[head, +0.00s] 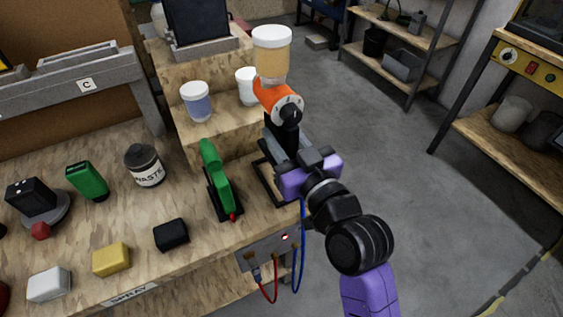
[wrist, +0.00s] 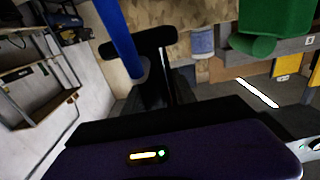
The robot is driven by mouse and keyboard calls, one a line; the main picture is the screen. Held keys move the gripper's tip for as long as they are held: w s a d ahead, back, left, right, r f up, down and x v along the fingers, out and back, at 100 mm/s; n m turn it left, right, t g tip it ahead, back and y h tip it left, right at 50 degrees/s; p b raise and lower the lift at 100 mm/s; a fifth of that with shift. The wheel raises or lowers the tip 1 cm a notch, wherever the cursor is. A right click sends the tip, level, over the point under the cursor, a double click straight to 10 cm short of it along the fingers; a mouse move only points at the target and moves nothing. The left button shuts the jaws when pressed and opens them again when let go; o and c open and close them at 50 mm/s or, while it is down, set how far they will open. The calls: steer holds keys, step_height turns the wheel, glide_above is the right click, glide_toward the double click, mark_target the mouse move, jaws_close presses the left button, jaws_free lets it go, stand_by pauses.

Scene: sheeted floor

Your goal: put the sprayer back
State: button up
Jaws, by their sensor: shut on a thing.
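The sprayer (head: 276,97) has an orange body, a dark grip and a clear cup with a pale lid on top. My gripper (head: 293,152) is shut on its grip and holds it upright at the right end of the bench, in front of the stepped wooden shelf. A black wire frame (head: 263,178) stands on the bench just left of and below my gripper; the gripper hides part of it. A blue hose (head: 302,245) rises towards my gripper and crosses the wrist view (wrist: 120,38). I cannot tell whether the sprayer touches the frame.
A green tool (head: 217,178) stands in a dark holder close left of the frame. Lidded jars (head: 196,102) sit on the stepped shelf (head: 215,131) behind. A black block (head: 171,235) and a yellow block (head: 111,260) lie near the "SPRAY" label (head: 133,294). Floor (head: 385,150) at right is clear.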

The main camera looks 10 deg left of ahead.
steer(key=shift+f+b, duration=0.7)
steer(key=shift+f, duration=3)
steer(key=shift+f, duration=0.1)
steer(key=o, duration=0.8)
steer(key=shift+f, duration=0.15)
steer(key=shift+r, duration=0.25)
steer(key=shift+b+v, duration=1.05)
steer(key=shift+v, duration=4.95)
steer(key=shift+f, duration=0.15)
